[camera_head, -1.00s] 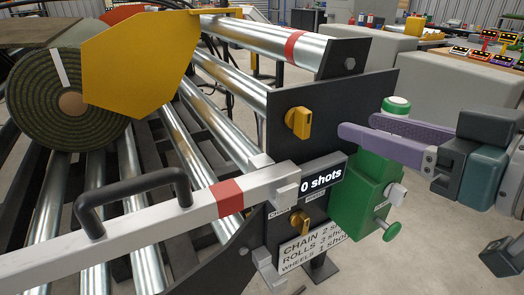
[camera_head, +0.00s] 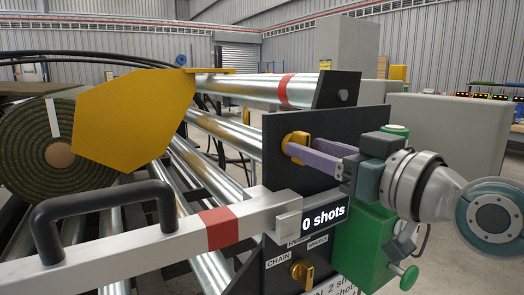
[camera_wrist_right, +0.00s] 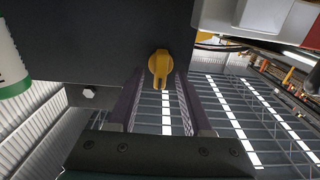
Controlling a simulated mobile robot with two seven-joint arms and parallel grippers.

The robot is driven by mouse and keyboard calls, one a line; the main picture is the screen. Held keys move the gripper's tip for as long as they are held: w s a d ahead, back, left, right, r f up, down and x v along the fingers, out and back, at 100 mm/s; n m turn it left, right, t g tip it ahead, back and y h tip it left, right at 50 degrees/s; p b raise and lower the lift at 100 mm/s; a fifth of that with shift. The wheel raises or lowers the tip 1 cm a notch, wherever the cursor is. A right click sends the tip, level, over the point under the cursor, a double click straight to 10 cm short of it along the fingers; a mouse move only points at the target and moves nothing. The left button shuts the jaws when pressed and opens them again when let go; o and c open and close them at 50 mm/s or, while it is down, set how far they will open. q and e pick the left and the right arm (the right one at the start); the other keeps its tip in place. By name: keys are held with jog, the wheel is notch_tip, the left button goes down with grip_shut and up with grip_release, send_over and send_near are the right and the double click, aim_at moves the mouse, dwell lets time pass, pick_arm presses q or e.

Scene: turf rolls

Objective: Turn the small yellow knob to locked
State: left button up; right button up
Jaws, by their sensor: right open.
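A small yellow knob (camera_head: 297,138) sits on the upper dark plate at the end of the roller frame. My right gripper (camera_head: 301,147) reaches in from the right with its purple fingers at this knob. In the right wrist view the knob (camera_wrist_right: 159,66) shows between the tips of the open fingers (camera_wrist_right: 159,82), its narrow grip pointing down the picture. I cannot tell whether a finger touches it. A second yellow knob (camera_head: 302,272) sits lower, by the CHAIN and WHEELS labels. My left gripper is not in view.
A "0 shots" display (camera_head: 324,217) and a green box (camera_head: 362,250) with a green button sit below my right gripper. A white bar (camera_head: 130,238) with a black handle crosses the front left. A turf roll (camera_head: 40,150) lies behind a yellow plate (camera_head: 130,115).

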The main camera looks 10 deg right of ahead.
jog(key=shift+w+a, duration=0.25)
jog(key=shift+w, duration=0.4)
grip_shut()
